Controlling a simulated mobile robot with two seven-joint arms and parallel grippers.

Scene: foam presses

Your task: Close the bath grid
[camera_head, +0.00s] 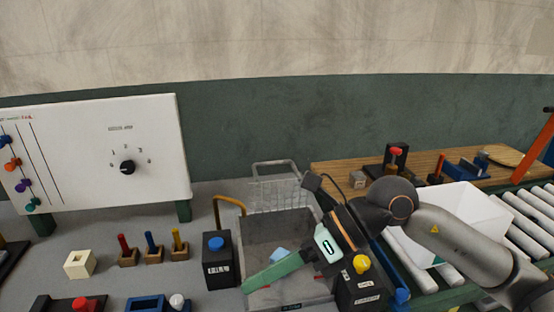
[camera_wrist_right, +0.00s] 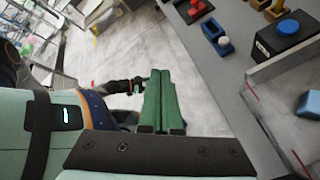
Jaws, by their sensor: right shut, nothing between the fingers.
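The bath (camera_head: 330,225) is a grey open-topped basin in the lower middle of the head view. Its wire grid (camera_head: 278,193) stands raised at the back of the basin, with a looped handle at its top. A light-blue block (camera_head: 280,255) lies inside the bath; it also shows in the wrist view (camera_wrist_right: 309,104). My right gripper (camera_head: 248,286) has green fingers and reaches across the front of the bath from the right. Its fingers are shut and empty, and also show in the wrist view (camera_wrist_right: 158,85). They are apart from the grid. My left gripper is not in view.
A black box with a blue button (camera_head: 216,244) stands left of the bath. One with a yellow button (camera_head: 361,264) stands to its right. Several pegged blocks (camera_head: 153,253) are further left. A white bin (camera_head: 458,215) and rollers lie right.

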